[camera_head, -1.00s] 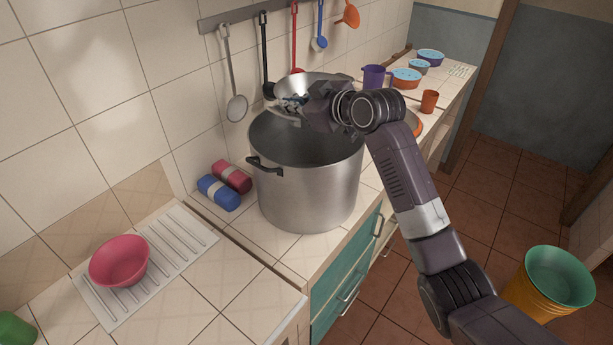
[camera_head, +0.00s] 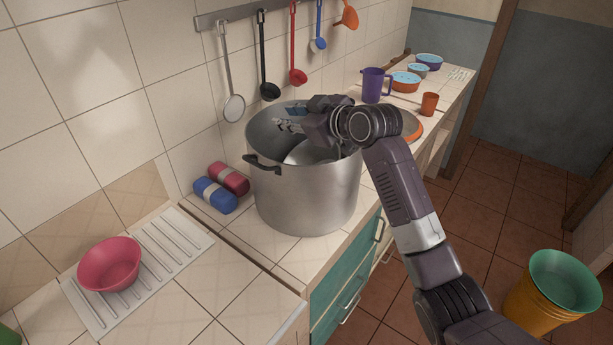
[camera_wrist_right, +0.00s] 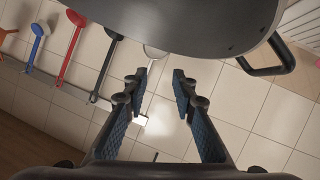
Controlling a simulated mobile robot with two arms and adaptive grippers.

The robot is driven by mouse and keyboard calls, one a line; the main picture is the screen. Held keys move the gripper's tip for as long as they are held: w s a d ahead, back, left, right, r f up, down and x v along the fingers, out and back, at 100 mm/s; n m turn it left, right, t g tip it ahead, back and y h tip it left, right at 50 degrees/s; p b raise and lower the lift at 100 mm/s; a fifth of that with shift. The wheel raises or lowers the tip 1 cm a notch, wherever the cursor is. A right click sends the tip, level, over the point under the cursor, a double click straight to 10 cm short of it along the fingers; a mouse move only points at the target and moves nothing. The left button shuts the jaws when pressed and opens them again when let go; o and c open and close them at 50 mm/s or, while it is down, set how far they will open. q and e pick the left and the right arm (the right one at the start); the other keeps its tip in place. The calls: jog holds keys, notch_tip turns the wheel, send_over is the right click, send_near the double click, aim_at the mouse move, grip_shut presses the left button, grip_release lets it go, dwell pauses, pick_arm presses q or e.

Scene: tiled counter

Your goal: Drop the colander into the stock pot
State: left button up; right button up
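The stock pot (camera_head: 305,195) is a large steel pot with dark handles, standing upright on the tiled counter. The colander (camera_head: 303,154) is a shiny metal bowl shape inside the pot, partly hidden by the pot's near wall and my right arm. My right gripper (camera_head: 284,117) is over the pot's mouth, above and apart from the colander. In the right wrist view the same gripper (camera_wrist_right: 157,78) has its blue-padded fingers apart with nothing between them, and the pot's wall and handle (camera_wrist_right: 264,58) show beyond. My left gripper is out of view.
Ladles, including a red one (camera_head: 298,75), hang from a wall rail behind the pot. A purple jug (camera_head: 373,86) and an orange cup (camera_head: 429,104) stand beyond it. Red and blue rolls (camera_head: 215,195) lie to its left. A pink bowl (camera_head: 110,264) sits on the drainer.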

jog(key=v, duration=1.2)
